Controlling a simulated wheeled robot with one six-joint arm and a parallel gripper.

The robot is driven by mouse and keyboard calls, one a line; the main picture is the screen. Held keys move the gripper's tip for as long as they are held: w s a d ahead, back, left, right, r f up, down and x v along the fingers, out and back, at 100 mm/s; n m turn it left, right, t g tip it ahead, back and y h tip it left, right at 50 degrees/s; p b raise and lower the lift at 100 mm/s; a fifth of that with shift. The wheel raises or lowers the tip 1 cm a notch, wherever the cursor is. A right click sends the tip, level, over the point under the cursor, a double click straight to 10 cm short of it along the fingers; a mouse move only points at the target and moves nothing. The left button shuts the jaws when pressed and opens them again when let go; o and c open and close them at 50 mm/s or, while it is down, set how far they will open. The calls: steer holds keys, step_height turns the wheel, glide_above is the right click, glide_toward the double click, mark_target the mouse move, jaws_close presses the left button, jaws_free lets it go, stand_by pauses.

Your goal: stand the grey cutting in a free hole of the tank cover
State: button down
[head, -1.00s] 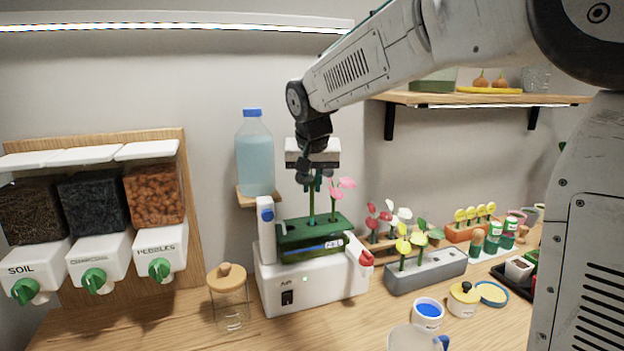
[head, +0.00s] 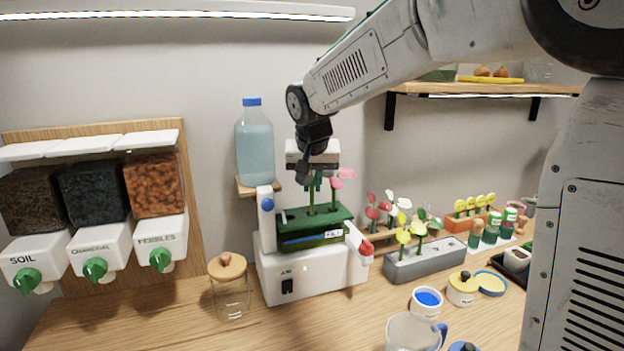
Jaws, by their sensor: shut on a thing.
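My gripper (head: 312,183) is above the tank, shut on the upper part of a thin green stem, the grey cutting (head: 311,199). The cutting hangs upright, and its head is hidden behind the gripper. Its lower end meets the green tank cover (head: 335,213) in this view; I cannot tell whether it is inside a hole. A cutting with pink leaves (head: 344,174) stands in the cover just to the right of the gripper.
The tank sits on a white base (head: 320,279). A water bottle (head: 255,145) stands behind left. A grey block (head: 425,262) with yellow and green cuttings is on the right. A lidded jar (head: 230,290) and a white mug (head: 410,332) stand in front.

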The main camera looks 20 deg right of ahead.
steer(key=shift+f, duration=0.25)
stand_by(0.4)
steer(key=c, duration=0.9)
jaws_free()
steer(key=shift+c, duration=0.2)
steer(key=shift+r, duration=3.5)
steer(key=s+d+f+n+g, duration=0.1)
steer(key=s+f, duration=0.2)
steer(key=s, duration=0.9)
steer(key=s+d+f+n+g+y, duration=0.1)
steer(key=s+f, duration=0.3)
steer(key=s, duration=0.8)
steer(key=s+d+f+n, duration=0.1)
steer(key=s+f, duration=0.3)
steer(key=s, duration=0.8)
steer(key=shift+s+n+g, duration=0.3)
steer(key=shift+s+g, duration=0.05)
steer(key=shift+g, duration=0.05)
